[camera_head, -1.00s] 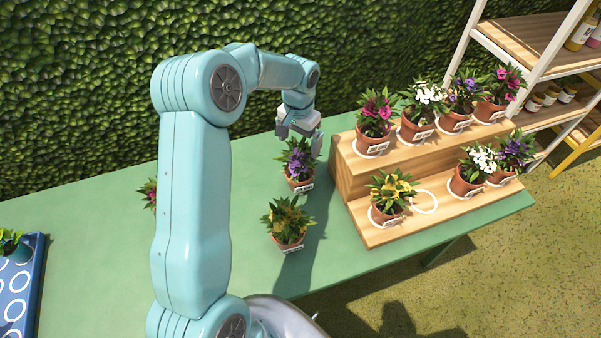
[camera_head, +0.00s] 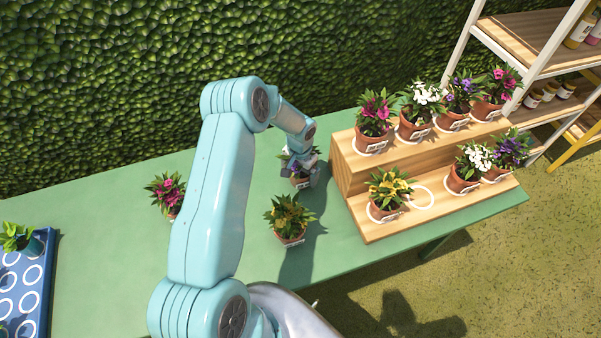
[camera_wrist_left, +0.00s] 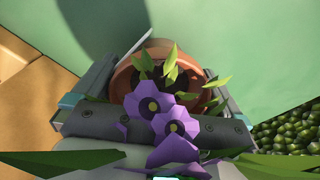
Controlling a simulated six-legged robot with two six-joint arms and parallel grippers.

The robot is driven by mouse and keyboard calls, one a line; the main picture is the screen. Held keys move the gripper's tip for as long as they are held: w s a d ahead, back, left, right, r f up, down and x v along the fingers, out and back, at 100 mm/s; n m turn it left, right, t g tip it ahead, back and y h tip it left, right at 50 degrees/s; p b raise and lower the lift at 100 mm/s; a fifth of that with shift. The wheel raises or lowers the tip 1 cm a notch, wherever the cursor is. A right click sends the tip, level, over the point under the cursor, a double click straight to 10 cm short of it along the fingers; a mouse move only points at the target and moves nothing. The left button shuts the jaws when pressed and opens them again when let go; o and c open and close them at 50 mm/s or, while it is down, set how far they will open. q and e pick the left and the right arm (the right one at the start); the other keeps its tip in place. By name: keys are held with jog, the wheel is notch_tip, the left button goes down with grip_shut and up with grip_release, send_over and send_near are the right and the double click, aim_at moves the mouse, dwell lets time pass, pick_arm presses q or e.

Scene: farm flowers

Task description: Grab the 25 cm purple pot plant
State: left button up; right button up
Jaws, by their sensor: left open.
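A purple-flowered plant in a terracotta pot (camera_head: 300,181) stands on the green table, close left of the wooden stand. My left gripper (camera_head: 304,172) is down at this plant and covers most of its flowers in the head view. In the left wrist view, the fingers of my left gripper (camera_wrist_left: 158,88) are open, one on each side of the terracotta pot (camera_wrist_left: 190,62). Purple flowers (camera_wrist_left: 165,117) and leaves stick up in front of the palm. I cannot tell whether the fingers touch the pot. My right gripper is out of view.
A yellow-flowered pot (camera_head: 290,220) stands close in front. A pink-flowered pot (camera_head: 166,192) is to the left, partly behind my arm. The two-step wooden stand (camera_head: 349,172) holds several potted flowers. A blue tray (camera_head: 43,290) is at far left.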

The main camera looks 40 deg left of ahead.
pick_arm(q)
jog(key=shift+f, duration=0.45)
jog(key=c, duration=1)
jog(key=shift+r, duration=0.15)
